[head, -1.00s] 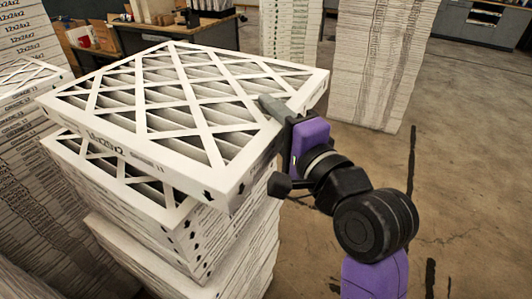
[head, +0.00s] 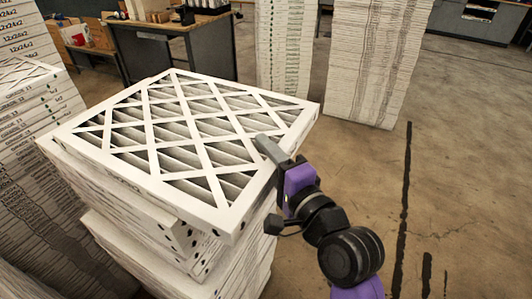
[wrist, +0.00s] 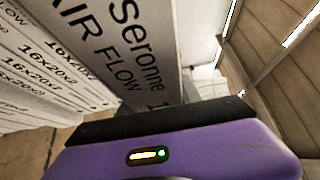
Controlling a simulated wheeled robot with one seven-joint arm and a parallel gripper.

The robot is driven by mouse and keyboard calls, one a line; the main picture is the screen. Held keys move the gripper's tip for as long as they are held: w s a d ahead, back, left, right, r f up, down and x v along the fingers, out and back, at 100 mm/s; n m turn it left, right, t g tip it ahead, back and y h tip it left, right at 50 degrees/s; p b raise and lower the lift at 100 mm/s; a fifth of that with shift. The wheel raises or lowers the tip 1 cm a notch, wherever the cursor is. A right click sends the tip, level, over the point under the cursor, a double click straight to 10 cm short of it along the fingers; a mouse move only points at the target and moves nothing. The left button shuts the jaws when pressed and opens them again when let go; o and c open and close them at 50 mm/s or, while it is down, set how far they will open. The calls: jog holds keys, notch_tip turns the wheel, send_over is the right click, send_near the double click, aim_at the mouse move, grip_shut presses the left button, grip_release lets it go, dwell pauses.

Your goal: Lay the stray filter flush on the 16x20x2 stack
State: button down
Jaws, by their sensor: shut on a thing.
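The stray filter (head: 152,132) is a white-framed pleated panel with a diagonal lattice, roughly level over the 16x20x2 stack (head: 150,218). My gripper (head: 272,155) is shut on its right edge, one finger lying over the top. The filter covers most of the stack's top, and its near corner juts out past the boxes below. I cannot tell whether it touches the stack. In the wrist view the filter's lettered side (wrist: 130,50) rises close above the jaw, with the stack's 16x20x2 labels (wrist: 35,75) to the left.
A taller stack labelled 12x24x2 (head: 15,50) and another pile (head: 40,110) stand at the left. A workbench (head: 180,50) is behind. Two tall white stacks (head: 285,50) (head: 375,60) stand at the back. The floor at right is clear.

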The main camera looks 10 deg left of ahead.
jog(key=shift+f, duration=0.1)
jog(key=c, duration=0.8)
grip_release()
jog(key=b+v, duration=0.2)
jog(key=v, duration=1)
